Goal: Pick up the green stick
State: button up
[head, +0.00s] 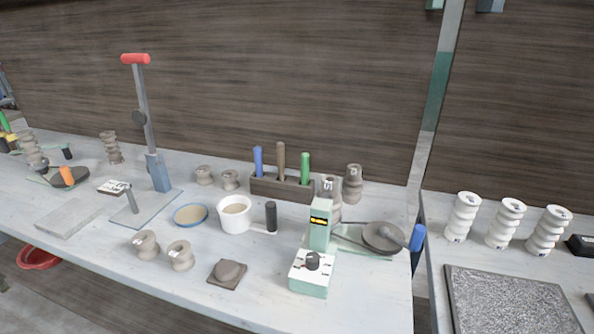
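A green stick (305,168) stands upright in the right end of a dark wooden holder (264,187) near the back of the white table. In the same holder stand a brown stick (280,160) in the middle and a blue stick (258,160) at the left. The lower ends of the sticks are hidden in the holder. My gripper is not in view.
In front of the holder are a white handled cup (235,218) and a green device with a knob (311,268). Ribbed clay pieces (352,184) stand right of the green stick. A red-handled press (143,110) rises at left. The table's front middle is partly clear.

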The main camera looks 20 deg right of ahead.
aim_at(304, 157)
jog(key=i+j+z, duration=0.2)
jog(key=j, duration=0.25)
jog(key=i+j+z, duration=0.15)
jog(key=j, duration=0.3)
jog(key=i+j+z, duration=0.2)
jog(key=j, duration=0.3)
jog(key=j+z, duration=0.2)
jog(key=j, duration=0.3)
jog(key=i+j+z, duration=0.15)
jog(key=j, duration=0.35)
jog(key=k, duration=0.05)
